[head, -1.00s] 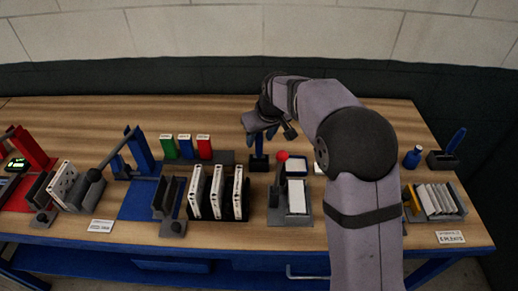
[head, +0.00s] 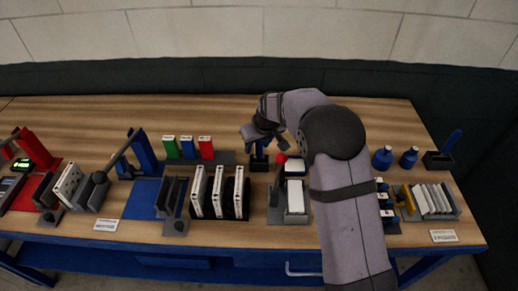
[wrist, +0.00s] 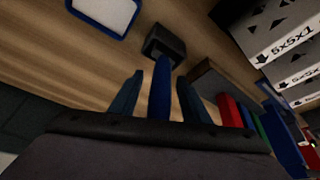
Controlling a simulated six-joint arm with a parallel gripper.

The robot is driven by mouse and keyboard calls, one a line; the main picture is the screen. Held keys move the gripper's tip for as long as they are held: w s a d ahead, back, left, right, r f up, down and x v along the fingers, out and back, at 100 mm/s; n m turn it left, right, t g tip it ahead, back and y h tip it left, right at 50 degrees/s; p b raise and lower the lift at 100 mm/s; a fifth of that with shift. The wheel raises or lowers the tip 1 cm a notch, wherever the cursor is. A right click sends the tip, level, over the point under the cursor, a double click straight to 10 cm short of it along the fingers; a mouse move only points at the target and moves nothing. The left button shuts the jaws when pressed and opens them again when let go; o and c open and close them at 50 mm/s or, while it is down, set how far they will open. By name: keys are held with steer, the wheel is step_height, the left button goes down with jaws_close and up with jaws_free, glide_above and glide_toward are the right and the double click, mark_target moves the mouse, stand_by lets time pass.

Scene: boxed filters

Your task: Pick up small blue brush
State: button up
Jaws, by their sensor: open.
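The small blue brush (wrist: 159,92) stands in a dark holder (wrist: 164,44), which also shows in the head view (head: 259,163). In the wrist view my gripper (wrist: 158,95) is open, with one finger on each side of the brush's blue handle and gaps between. In the head view my gripper (head: 257,141) is over the brush, hiding its upper part. Another blue brush (head: 453,140) stands tilted in a dark holder (head: 438,160) at the far right.
A red knob (head: 281,159) and a tray holding a white block (head: 295,198) are just right of the holder. Green, blue and red boxes (head: 205,147) stand to the left, with white filters (head: 218,191) in front. Blue bottles (head: 382,157) stand to the right. The table's back is clear.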

jaws_close()
step_height(320, 180, up, 10)
steer(key=b, duration=0.3)
stand_by(0.5)
